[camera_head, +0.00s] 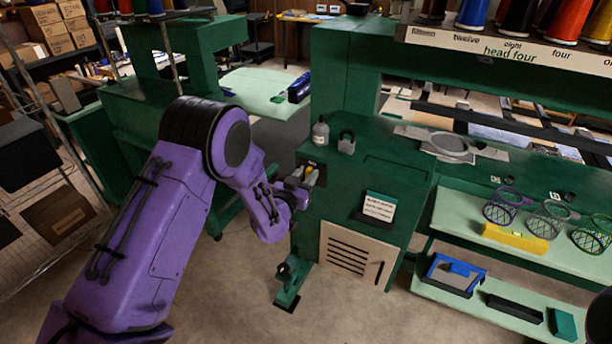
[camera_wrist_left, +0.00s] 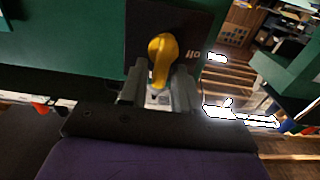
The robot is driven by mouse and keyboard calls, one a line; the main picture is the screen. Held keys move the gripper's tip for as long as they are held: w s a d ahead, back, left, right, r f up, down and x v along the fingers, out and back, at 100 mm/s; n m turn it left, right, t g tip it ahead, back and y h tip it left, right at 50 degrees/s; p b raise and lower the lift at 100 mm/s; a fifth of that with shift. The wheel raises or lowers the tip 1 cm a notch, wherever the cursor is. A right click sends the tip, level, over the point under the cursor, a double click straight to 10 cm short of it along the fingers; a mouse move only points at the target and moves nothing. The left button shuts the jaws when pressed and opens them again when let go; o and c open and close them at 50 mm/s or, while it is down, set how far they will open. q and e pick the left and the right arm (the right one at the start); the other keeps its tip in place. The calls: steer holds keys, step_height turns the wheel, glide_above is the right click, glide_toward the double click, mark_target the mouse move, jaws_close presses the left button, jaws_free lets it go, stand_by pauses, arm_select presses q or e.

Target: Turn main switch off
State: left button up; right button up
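The main switch is a yellow rotary handle (camera_wrist_left: 161,50) on a black plate (camera_wrist_left: 200,20), with small white lettering to its right in the left wrist view. In the head view the yellow handle (camera_head: 309,170) shows small on the front of the green machine cabinet. My left gripper (camera_head: 300,178) is at the switch. In the left wrist view its two grey fingers (camera_wrist_left: 158,88) stand on either side of the handle's lower part, with narrow gaps, so it looks open around it. Contact cannot be told. My right gripper is not in view.
A sign (camera_head: 379,207) and a vented panel (camera_head: 350,254) are on the cabinet front. Shelves with wire baskets (camera_head: 503,206) are at right. The floor in front is clear.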

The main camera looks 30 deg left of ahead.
arm_select(q)
steer(key=shift+a+n, duration=0.1)
steer(key=shift+n, duration=0.5)
jaws_close()
steer(key=shift+a+f+n+b, duration=0.35)
steer(key=shift+n+b, duration=0.7)
steer(key=shift+n, duration=1.7)
steer(key=shift+a+f+n+b, duration=0.3)
steer(key=shift+n+b, duration=0.75)
steer(key=shift+n, duration=1.75)
steer(key=shift+a+f+n+b, duration=0.2)
steer(key=shift+f+n+b, duration=0.6)
steer(key=shift+n, duration=1.95)
steer(key=shift+r+b, duration=0.3)
steer(key=o, duration=0.8)
jaws_free()
steer(key=shift+c, duration=0.2)
steer(key=shift+d, duration=0.1)
steer(key=shift+r, duration=0.1)
